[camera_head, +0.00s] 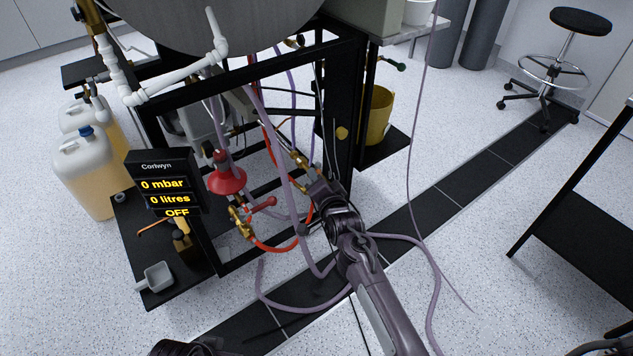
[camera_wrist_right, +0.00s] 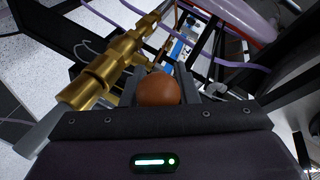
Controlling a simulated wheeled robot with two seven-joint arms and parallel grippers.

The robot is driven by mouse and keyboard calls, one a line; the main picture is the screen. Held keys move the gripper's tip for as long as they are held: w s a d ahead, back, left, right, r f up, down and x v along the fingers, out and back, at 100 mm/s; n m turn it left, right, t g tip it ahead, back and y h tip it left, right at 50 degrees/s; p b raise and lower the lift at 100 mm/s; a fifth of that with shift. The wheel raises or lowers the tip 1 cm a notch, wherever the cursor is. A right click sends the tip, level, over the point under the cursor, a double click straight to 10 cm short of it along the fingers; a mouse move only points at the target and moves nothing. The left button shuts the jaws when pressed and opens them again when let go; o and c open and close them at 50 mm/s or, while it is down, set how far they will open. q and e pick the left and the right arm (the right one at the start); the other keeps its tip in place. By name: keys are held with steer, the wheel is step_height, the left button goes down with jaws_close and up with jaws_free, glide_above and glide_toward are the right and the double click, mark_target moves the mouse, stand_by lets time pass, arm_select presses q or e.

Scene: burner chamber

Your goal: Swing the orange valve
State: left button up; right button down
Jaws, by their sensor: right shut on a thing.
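My right gripper (camera_head: 318,186) reaches into the front of the black frame, beside a brass fitting (camera_head: 299,160). In the right wrist view its jaws (camera_wrist_right: 160,92) are shut on a rounded orange knob (camera_wrist_right: 158,89), which I take as the orange valve's handle. The brass valve body (camera_wrist_right: 110,68) runs diagonally just left of the jaws. In the head view the knob is hidden by the gripper. My left gripper does not show; only a dark part of my own arm is at the bottom edge.
A second brass valve (camera_head: 240,221) with a red handle sits lower left, near a red funnel-shaped part (camera_head: 226,176). Purple hoses (camera_head: 292,306) loop around my right arm. A display (camera_head: 165,184) reads 0 mbar, 0 litres, OFF. The floor to the right is mostly open.

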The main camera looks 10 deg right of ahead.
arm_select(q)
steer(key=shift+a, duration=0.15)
arm_select(e)
steer(key=shift+a, duration=0.25)
steer(key=c, duration=1.4)
jaws_free()
